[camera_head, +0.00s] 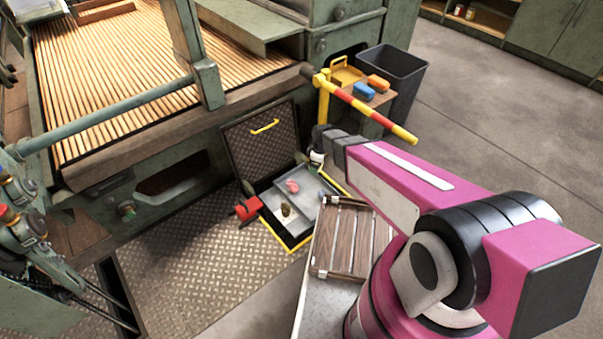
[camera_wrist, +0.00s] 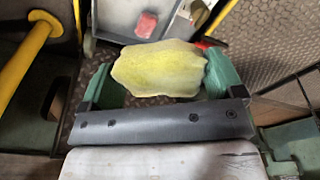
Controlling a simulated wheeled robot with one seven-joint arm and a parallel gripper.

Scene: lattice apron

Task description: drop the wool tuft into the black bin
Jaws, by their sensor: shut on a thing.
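The wool tuft (camera_wrist: 160,70), pale yellow-green, is between the two green fingers of my gripper (camera_wrist: 162,78) in the wrist view. My gripper is shut on it, above an open floor hatch. In the head view my forearm largely hides the gripper, and I cannot make out the tuft there. The black bin (camera_head: 406,72) stands on the floor at the upper right of the head view, beyond my arm and apart from it. Its inside is mostly hidden.
A yellow-and-red striped bar (camera_head: 372,108) juts out between my arm and the bin. A small stand holds blue (camera_head: 364,90) and orange (camera_head: 378,83) items beside the bin. The open hatch lid (camera_head: 262,142) stands upright. A grey tray (camera_head: 302,207) holds small items. Floor right of the bin is clear.

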